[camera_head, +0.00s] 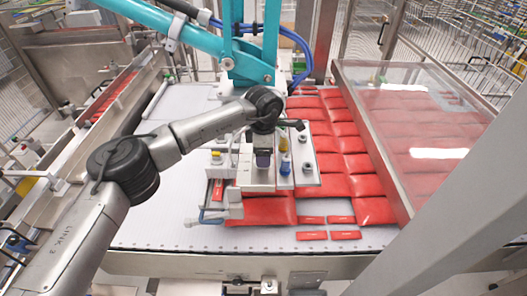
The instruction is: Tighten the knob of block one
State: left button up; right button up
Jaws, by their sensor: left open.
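The vacuum picker head (262,178) hangs above the red packs at the center, with metal plates and several small knobs and fittings. I cannot tell which belongs to block one. My left gripper (293,124) is open, just above and behind these fittings. Its fingers are small and dark, and I see no knob between them. The wrist hides part of the picker head. My right gripper is out of view.
The picker's teal arm (200,38) with blue hoses reaches in from above. Red packs (345,145) cover the right part of the white conveyor (165,215). A clear-lidded metal frame (400,185) stands at right, and a metal side rail (80,140) at left.

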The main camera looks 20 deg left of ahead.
pick_arm(q)
jog(key=shift+r, duration=0.5)
notch_tip(320, 180, up, 13)
jog(key=shift+b, duration=0.4)
jog(key=shift+f, duration=0.1)
